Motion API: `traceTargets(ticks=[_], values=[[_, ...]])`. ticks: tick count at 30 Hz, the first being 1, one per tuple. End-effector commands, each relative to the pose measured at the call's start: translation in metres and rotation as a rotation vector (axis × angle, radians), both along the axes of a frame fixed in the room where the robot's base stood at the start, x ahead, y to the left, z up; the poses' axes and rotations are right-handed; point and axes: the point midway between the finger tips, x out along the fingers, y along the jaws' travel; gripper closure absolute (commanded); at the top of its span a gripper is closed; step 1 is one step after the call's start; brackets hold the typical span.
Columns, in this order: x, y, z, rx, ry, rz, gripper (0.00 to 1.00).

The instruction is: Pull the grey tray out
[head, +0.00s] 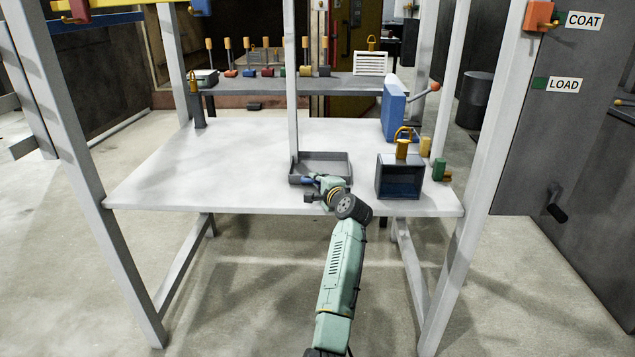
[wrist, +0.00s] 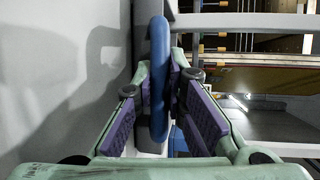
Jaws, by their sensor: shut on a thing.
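The grey tray (head: 338,158) is shallow and open-topped. My gripper (head: 308,181) is at the front left of the tray, low over the table. In the wrist view my gripper (wrist: 171,85) has its purple-padded fingers on both sides of a blue handle bar (wrist: 158,60) and is shut on it. In the head view a bit of blue shows at the gripper, and my wrist hides part of the tray's front. The tray looks empty where I can see in.
A dark box (head: 400,178) with a yellow handle stands right of the tray, close to my arm. A blue block (head: 393,108) stands behind it, and a green block (head: 440,170) is at the right edge. White posts frame the table. The table's left half is clear.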

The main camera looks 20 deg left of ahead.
Motion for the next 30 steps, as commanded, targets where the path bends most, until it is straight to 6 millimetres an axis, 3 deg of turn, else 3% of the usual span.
traceTargets(ticks=[12,13,22,30], values=[[0.0000,0.0001,0.0004,-0.001,-0.001,0.001,1.00],[0.0000,0.0001,0.0005,-0.002,-0.001,0.000,0.87],[0.0000,0.0000,0.0006,0.000,-0.001,0.000,0.67],[-0.0001,-0.0003,0.0008,0.001,-0.001,0.000,0.67]])
